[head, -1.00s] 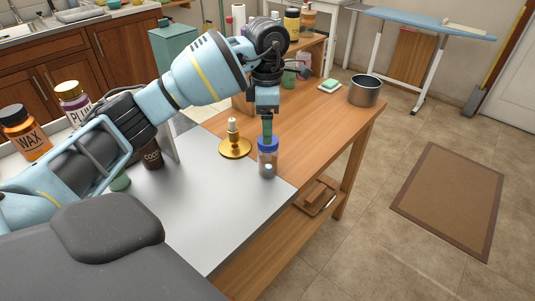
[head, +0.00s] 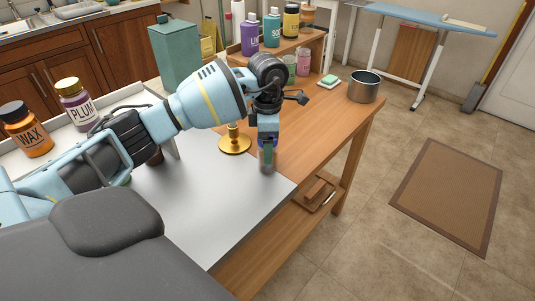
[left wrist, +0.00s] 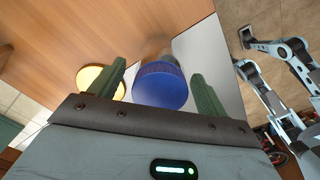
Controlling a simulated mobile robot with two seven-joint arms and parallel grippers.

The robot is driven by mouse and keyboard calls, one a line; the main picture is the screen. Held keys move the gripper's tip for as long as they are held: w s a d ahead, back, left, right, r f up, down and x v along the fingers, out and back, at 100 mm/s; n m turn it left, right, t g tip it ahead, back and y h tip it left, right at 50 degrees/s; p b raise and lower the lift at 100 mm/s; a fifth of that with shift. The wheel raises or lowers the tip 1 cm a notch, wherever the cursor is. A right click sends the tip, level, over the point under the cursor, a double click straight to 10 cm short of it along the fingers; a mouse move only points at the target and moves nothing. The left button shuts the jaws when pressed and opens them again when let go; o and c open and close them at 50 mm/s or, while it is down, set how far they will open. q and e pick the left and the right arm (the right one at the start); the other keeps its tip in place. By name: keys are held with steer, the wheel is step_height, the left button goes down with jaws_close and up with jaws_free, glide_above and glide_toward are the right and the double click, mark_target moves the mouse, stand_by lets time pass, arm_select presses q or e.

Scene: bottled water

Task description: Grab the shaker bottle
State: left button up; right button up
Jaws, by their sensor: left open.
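The shaker bottle (head: 267,166) stands upright on the grey sheet on the table, partly hidden by my left gripper in the head view. In the left wrist view its blue lid (left wrist: 160,86) lies between the two green fingers. My left gripper (head: 267,155) points down over the bottle with its fingers on either side of the lid. It is open, with a gap visible between the lid and at least the left finger (left wrist: 158,88). My right gripper is not in the head view.
A gold candle holder (head: 235,145) stands just left of and behind the bottle; its gold base shows beside the left finger in the wrist view. A metal pot (head: 364,87) and a sponge dish (head: 328,81) stand farther back. The grey sheet (head: 215,215) is clear in front.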

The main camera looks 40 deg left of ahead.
arm_select(q)
steer(key=c, duration=1.1)
steer(key=shift+r, duration=0.15)
steer(key=shift+r, duration=1.6)
steer(key=s+d, duration=0.2)
steer(key=d, duration=0.2)
steer(key=s+d+r, duration=0.1)
steer(key=s+d, duration=0.2)
steer(key=d, duration=0.2)
steer(key=s+d, duration=0.3)
steer(key=d, duration=0.1)
steer(key=shift+s+d+r+b, duration=0.1)
steer(key=shift+d+r+b, duration=0.15)
steer(key=shift+d+b, duration=0.15)
